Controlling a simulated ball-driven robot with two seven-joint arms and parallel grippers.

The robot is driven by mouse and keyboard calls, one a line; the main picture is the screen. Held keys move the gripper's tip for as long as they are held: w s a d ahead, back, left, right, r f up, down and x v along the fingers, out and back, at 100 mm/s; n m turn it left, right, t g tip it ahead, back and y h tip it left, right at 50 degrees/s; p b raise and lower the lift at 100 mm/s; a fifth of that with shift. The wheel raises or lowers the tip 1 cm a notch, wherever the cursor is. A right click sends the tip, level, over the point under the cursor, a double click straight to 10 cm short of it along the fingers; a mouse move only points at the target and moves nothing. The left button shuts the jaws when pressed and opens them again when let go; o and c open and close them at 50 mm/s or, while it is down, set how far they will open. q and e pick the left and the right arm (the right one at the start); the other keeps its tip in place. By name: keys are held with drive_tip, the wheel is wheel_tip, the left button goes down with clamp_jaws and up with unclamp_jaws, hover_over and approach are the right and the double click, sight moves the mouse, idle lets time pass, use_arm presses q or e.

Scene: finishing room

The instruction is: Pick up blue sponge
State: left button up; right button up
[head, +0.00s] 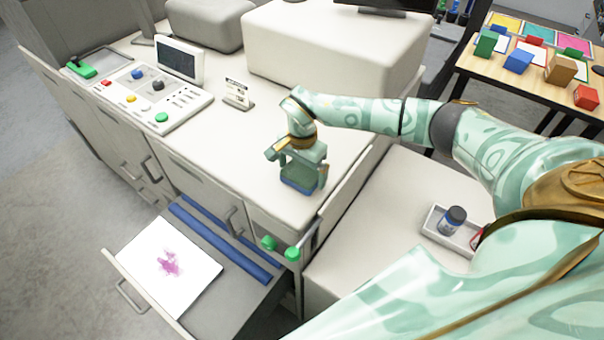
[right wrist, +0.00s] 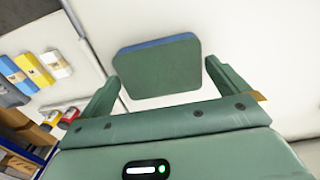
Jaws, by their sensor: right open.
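The blue sponge (head: 299,188) lies on the white counter right under my right gripper, near the counter's front edge. In the head view only its blue lower part shows clearly; the gripper hides part of the rest. In the right wrist view the sponge (right wrist: 158,70) shows a dark green face with a blue side along its far edge. My right gripper (head: 298,172) is open above it. In the wrist view the two fingers stand on either side of the sponge's near part, with a gap on each side. My left gripper is not in view.
A control panel (head: 150,95) and a small sign (head: 238,94) stand on the counter to the left. An open drawer (head: 118,262) holds a stained white sheet (head: 165,263). A tray (head: 436,234) with a jar (head: 452,219) sits at right. Colored blocks stand on a wooden table (head: 497,72).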

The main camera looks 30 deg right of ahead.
drive_tip(key=shift+a+f, duration=0.2)
drive_tip(key=shift+f, duration=0.05)
drive_tip(key=shift+d, duration=0.1)
drive_tip(key=c, duration=0.8)
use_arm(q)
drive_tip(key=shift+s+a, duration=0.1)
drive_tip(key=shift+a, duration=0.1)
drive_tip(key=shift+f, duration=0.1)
use_arm(e)
drive_tip(key=shift+r, duration=0.15)
